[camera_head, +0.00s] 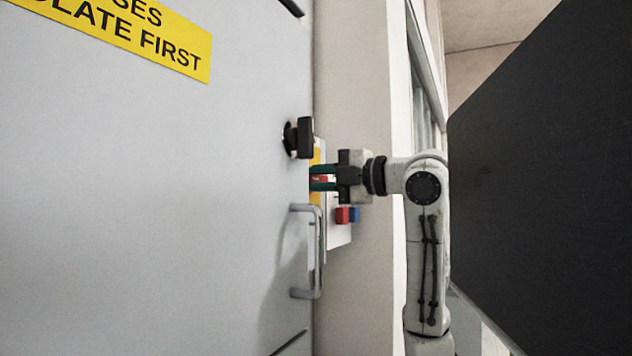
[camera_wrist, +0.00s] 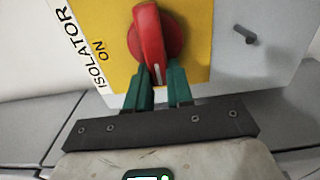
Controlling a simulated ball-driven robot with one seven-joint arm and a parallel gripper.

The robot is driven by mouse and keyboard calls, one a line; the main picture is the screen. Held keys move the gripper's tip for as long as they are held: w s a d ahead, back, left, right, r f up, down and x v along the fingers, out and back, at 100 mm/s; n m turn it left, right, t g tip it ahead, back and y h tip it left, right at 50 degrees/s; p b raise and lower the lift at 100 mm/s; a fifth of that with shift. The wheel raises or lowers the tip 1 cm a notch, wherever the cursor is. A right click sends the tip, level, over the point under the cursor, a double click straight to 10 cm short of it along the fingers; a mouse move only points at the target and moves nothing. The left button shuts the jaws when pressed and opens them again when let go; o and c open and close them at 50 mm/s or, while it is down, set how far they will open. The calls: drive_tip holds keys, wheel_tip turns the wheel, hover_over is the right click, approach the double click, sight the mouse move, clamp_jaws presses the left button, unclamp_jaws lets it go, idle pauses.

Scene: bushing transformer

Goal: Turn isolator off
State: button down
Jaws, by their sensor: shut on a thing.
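The red isolator knob (camera_wrist: 148,35) is on a yellow plate (camera_wrist: 197,45) marked "ISOLATOR" and "ON", on a pale box (camera_wrist: 230,65). Its white line points down toward my gripper, to the right of the "ON" word. My gripper (camera_wrist: 160,77) has its two green fingers on either side of the knob's lower end and is shut on it. In the head view my gripper (camera_head: 313,178) reaches left to the box beside the cabinet edge. A bit of the red knob (camera_head: 320,179) shows between the fingers; the rest is hidden.
A grey cabinet door (camera_head: 150,220) with a black latch (camera_head: 300,138) and a metal handle (camera_head: 318,250) stands close on the left. A red block (camera_head: 342,215) and a blue block (camera_head: 354,215) sit just below my gripper. A large dark panel (camera_head: 550,180) fills the right. A grey peg (camera_wrist: 244,35) sticks out of the box.

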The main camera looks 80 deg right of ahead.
drive_tip(key=shift+f, duration=0.1)
drive_tip(key=c, duration=1)
unclamp_jaws()
drive_tip(key=shift+s, duration=0.1)
drive_tip(key=b+v, duration=0.1)
drive_tip(key=v, duration=0.9)
drive_tip(key=shift+s, duration=0.3)
drive_tip(key=shift+s+a, duration=0.1)
